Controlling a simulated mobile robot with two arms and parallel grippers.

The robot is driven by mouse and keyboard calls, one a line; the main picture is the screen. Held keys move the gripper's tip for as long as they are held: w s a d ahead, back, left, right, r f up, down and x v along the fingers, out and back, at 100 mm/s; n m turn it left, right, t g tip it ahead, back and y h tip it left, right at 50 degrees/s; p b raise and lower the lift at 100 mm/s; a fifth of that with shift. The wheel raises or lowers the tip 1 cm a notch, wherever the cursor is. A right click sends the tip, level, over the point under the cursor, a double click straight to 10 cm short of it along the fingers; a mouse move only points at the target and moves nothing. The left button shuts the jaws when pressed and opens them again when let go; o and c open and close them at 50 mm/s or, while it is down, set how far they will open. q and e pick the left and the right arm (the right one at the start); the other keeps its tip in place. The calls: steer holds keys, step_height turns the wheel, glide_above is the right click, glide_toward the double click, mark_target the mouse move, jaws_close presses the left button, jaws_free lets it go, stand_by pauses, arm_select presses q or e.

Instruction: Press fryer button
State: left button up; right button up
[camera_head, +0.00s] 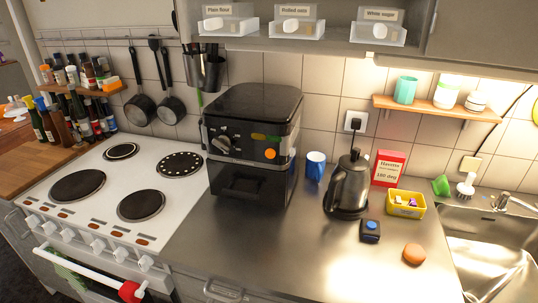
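The fryer (245,110) is a black box-shaped appliance standing upright on the steel counter, right of the stove. Its front panel has a grey knob (222,143) at the left. A round orange button (270,154) sits at the panel's right side. A yellow and green patch (264,137) lies just above that button. The fryer's drawer front with a dark handle (242,188) looks shut. Neither of my grippers is in view, so nothing of mine shows near the fryer.
A white cooker (110,215) with several hotplates stands left. Right of the fryer are a blue mug (316,164), dark kettle (348,187), yellow bin (406,211), small black box with a blue top (370,231) and orange-brown round object (413,253). The counter (250,250) before the fryer is clear.

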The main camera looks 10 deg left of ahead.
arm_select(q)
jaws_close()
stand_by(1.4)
